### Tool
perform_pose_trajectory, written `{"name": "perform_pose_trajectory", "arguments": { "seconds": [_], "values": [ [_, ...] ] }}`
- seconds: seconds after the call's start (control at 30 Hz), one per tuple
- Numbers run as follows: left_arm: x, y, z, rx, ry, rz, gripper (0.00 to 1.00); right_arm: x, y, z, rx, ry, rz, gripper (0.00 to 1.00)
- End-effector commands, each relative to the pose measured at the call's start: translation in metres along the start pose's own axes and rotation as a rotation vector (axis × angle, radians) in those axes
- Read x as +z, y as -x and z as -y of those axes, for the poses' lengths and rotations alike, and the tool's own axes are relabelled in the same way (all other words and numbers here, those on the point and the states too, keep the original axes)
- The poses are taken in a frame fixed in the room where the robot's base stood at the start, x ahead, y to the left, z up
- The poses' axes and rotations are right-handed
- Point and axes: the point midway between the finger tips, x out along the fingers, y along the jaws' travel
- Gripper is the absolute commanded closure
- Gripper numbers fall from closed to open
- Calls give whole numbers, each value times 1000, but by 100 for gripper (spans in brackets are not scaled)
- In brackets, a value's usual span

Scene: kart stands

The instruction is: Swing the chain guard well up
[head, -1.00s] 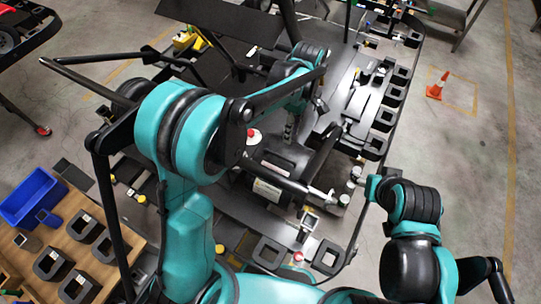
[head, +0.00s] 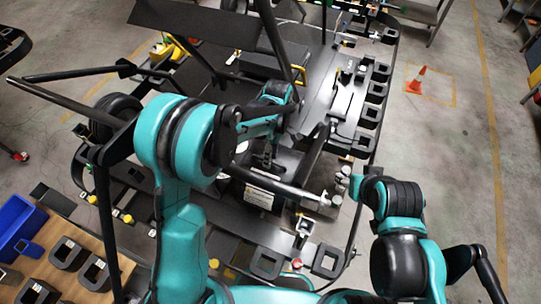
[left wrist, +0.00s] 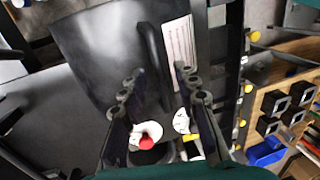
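The chain guard appears to be the dark panel (left wrist: 95,50) with a raised black bar-shaped handle (left wrist: 152,55) and a white printed label (left wrist: 180,45), seen in the left wrist view. In the head view the labelled black housing (head: 258,196) sits on the kart, partly hidden by my left arm. My left gripper (left wrist: 158,84) is open, its two fingers on either side of the handle's line. I cannot tell whether they touch it. In the head view this gripper (head: 266,157) hangs just above the housing. My right arm is at lower right; its gripper is not identifiable.
Dark struts and bars of the kart surround my left arm. A silver-ended tube (head: 290,187) crosses right of the housing. A blue bin (head: 17,225) and black blocks stand on a wooden bench at lower left. An orange cone (head: 416,80) stands on open floor at right.

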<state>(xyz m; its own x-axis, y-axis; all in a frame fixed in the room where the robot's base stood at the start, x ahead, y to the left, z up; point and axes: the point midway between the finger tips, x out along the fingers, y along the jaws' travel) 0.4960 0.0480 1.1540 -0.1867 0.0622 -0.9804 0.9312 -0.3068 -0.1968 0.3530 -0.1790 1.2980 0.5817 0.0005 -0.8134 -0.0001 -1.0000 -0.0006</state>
Motion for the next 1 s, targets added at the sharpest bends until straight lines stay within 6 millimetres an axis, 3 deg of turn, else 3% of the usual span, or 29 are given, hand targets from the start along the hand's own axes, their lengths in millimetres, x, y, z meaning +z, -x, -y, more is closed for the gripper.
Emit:
{"name": "perform_pose_trajectory", "arguments": {
  "seconds": [0.13,0.23,0.27,0.67,1.0],
  "values": [
    [0,0,0,0,0,0,72,0,0,0,0,0,0,47],
    [0,0,0,0,0,0,98,0,0,0,0,0,0,47],
    [0,0,0,0,0,0,100,0,0,0,0,0,0,47],
    [0,7,-6,0,0,0,100,0,0,0,0,0,0,47],
    [0,42,-47,3,-1,0,100,0,-1,0,0,0,0,47]
  ]
}}
